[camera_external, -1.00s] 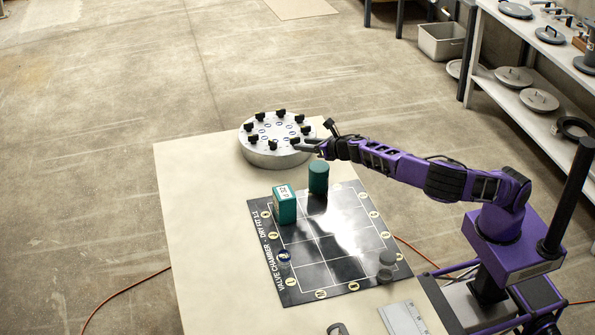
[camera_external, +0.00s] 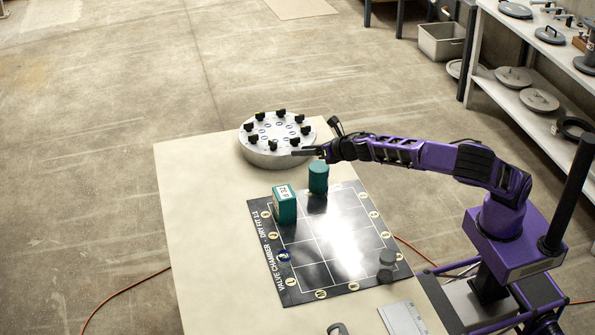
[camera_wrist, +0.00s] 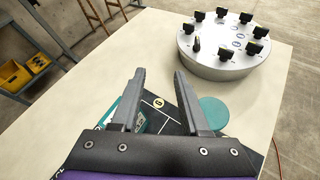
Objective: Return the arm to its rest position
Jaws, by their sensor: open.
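My gripper (camera_external: 300,152) is at the end of the purple arm, stretched leftward over the table beside the round grey fixture. In the wrist view my gripper (camera_wrist: 158,90) has its two fingers apart with nothing between them. The round fixture (camera_external: 270,158) carries several black knobs on top. A green cylinder (camera_external: 318,178) stands below the gripper on the far edge of the black mat. A green box (camera_external: 284,205) with a white label stands on the mat's left part. In the wrist view the box (camera_wrist: 106,112) is partly hidden behind the left finger.
The black gridded mat (camera_external: 300,268) lies on the pale table (camera_external: 200,220). Shelves (camera_external: 535,105) stand at the right. The table's left side is clear.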

